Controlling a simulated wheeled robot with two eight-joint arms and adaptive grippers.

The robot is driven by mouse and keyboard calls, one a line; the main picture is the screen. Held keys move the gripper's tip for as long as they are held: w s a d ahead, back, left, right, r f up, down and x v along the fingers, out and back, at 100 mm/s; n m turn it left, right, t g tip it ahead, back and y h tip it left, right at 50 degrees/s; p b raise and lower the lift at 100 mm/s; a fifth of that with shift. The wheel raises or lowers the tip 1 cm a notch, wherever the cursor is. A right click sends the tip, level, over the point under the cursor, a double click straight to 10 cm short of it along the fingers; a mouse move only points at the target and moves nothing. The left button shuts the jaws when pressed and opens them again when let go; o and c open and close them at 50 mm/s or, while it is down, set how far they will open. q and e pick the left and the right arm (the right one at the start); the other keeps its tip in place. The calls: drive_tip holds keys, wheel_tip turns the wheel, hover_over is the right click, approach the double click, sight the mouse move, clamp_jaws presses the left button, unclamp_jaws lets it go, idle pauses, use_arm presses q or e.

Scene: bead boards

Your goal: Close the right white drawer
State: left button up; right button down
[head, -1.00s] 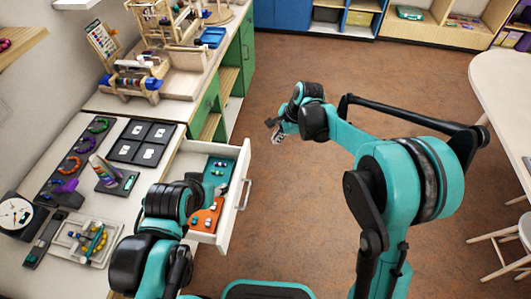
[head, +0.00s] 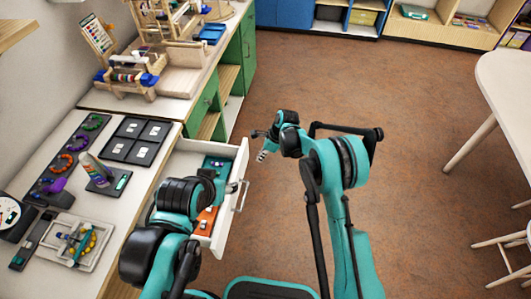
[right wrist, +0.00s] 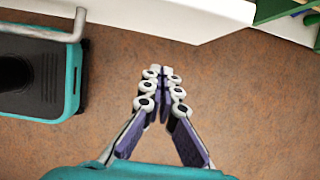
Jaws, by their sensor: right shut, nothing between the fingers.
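The white drawer (head: 226,228) stands pulled out from the white-topped cabinet in the head view. Its metal handle (head: 242,197) is on the front, facing right. Teal and orange trays with small pieces lie inside. My right gripper (head: 262,156) is just right of the drawer's far front corner, apart from it. In the right wrist view, its fingertips (right wrist: 163,72) are together and empty, below a white panel (right wrist: 165,18). A grey bar (right wrist: 40,33), apparently the handle, is at upper left. My left gripper (head: 236,187) appears over the drawer front near the handle; its jaws are unclear.
Bead boards, bracelets and dark trays (head: 137,141) cover the white counter (head: 125,215). A green cabinet (head: 243,52) stands beyond. A white table (head: 505,75) and stools stand at far right.

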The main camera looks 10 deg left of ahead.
use_arm(q)
drive_tip(key=shift+f+b, duration=0.65)
drive_tip(key=shift+f, duration=0.3)
use_arm(e)
drive_tip(key=shift+w+a+f, duration=0.1)
drive_tip(key=shift+a+f, duration=0.1)
drive_tip(key=shift+a, duration=0.55)
drive_tip(key=shift+s+a+f, duration=0.1)
drive_tip(key=shift+a+f, duration=0.05)
drive_tip(key=shift+a, duration=0.6)
drive_tip(key=shift+w+a+f, duration=0.1)
drive_tip(key=shift+a+f, duration=0.1)
drive_tip(key=shift+a, duration=0.55)
